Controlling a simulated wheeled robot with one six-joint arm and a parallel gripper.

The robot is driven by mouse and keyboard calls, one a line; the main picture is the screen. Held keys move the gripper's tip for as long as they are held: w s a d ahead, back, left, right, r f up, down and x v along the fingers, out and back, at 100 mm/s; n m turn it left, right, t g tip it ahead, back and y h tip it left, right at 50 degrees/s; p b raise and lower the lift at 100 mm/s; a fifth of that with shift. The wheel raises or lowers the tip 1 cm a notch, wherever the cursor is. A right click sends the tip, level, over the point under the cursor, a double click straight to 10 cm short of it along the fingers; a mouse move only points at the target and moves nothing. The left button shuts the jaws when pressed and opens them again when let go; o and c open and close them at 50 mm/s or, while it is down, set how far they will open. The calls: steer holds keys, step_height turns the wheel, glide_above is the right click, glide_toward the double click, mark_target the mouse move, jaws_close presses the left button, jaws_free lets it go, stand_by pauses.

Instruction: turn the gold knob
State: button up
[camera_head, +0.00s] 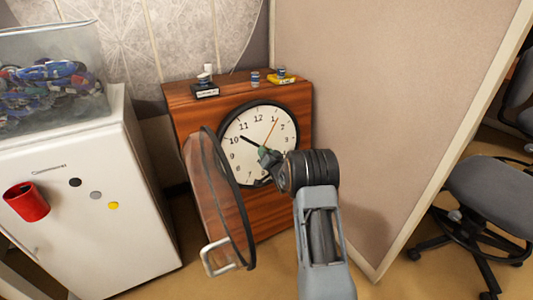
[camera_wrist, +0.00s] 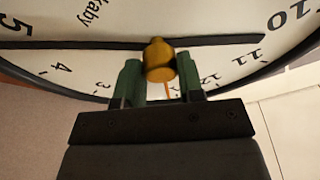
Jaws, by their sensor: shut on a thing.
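The gold knob (camera_wrist: 160,58) shows at the centre of the clock face in the wrist view, with a dark hand running behind it. My gripper (camera_wrist: 161,72) has its green fingers on either side of the knob, shut on it. In the head view my gripper (camera_head: 265,156) reaches the middle of the white clock face (camera_head: 238,155) and hides the knob. A dark hand points towards 10 and a thin orange hand towards 1.
The clock's round glass door (camera_head: 228,195) stands open on the left, with a metal handle (camera_head: 215,258). The wooden cabinet (camera_head: 185,97) carries small items on top. A white fridge (camera_head: 130,220) stands left, a beige partition (camera_head: 385,90) right.

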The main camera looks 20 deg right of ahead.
steer(key=shift+m, duration=0.9)
steer(key=o, duration=0.9)
steer(key=shift+o, duration=0.2)
steer(key=s+p, duration=0.2)
steer(key=s, duration=1.2)
steer(key=shift+f+p, duration=0.4)
steer(key=shift+w, duration=0.1)
